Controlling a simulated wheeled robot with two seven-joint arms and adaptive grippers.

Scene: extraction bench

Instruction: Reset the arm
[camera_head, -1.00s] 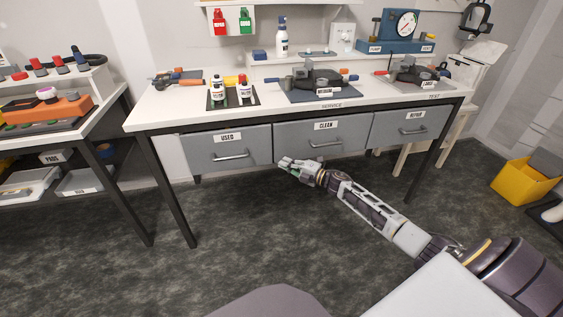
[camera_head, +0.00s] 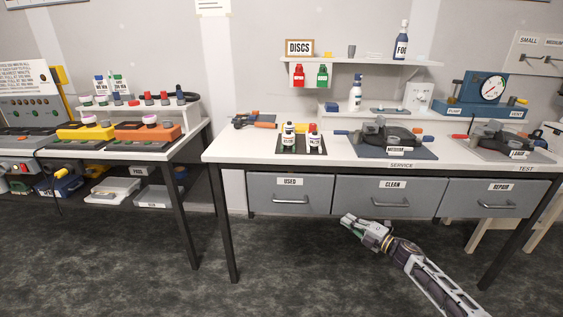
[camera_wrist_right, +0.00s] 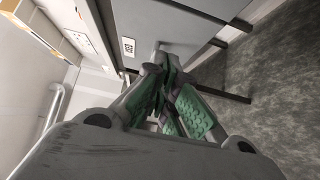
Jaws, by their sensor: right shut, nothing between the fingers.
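My right gripper (camera_head: 350,222) is below the front of the service bench, just under the CLEAN drawer (camera_head: 392,196). Its arm comes in from the lower right. In the right wrist view, the green-padded fingers of the right gripper (camera_wrist_right: 172,105) are together with nothing between them. My left gripper does not show in either view.
The service bench (camera_head: 225,150) carries two small bottles on a dark mat, dark clamp-like devices and a blue gauge unit (camera_head: 487,90). The USED (camera_head: 290,195) and REPAIR drawers (camera_head: 489,199) look shut. Another bench stands at left. The grey floor (camera_head: 130,280) in front is clear.

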